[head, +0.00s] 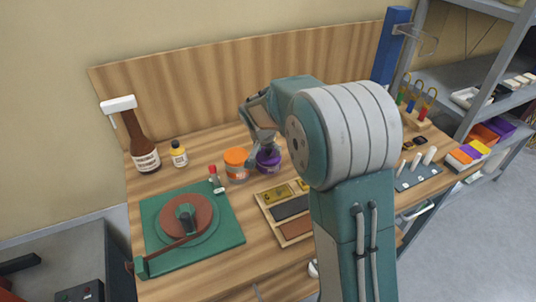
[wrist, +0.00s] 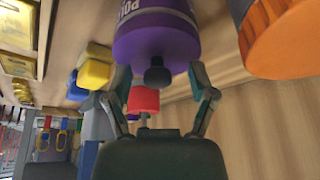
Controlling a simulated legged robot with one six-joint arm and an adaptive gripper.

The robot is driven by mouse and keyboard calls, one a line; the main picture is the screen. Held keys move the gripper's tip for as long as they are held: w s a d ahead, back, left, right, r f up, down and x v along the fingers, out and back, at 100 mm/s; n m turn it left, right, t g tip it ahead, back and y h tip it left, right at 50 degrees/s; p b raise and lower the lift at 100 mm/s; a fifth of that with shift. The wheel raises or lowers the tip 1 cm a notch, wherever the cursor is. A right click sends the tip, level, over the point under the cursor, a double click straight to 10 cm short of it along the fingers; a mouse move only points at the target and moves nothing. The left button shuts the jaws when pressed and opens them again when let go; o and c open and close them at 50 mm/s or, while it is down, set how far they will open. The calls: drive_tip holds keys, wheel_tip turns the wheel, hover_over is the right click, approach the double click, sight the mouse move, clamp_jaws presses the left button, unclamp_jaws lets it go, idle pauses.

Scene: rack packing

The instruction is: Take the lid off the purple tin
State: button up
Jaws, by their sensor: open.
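The purple tin (head: 268,163) stands on the wooden bench beside the orange tin, and my gripper (head: 262,146) reaches to its top. In the wrist view the purple tin (wrist: 155,38) fills the top middle, with the purple lid and its dark knob (wrist: 157,76) facing me. The lid is on the tin. My gripper (wrist: 160,80) is open, with one finger on each side of the knob. I cannot tell whether either fingertip touches the knob or lid. In the head view my arm and fingers hide part of the tin's top.
The orange tin (head: 236,164) stands close on the left; it also shows in the wrist view (wrist: 285,40). A wooden back panel (head: 190,98) stands behind.

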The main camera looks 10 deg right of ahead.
drive_tip(key=shift+a, duration=0.1)
drive_tip(key=c, duration=0.8)
clamp_jaws()
drive_tip(key=shift+d, duration=0.2)
drive_tip(key=shift+r, duration=0.15)
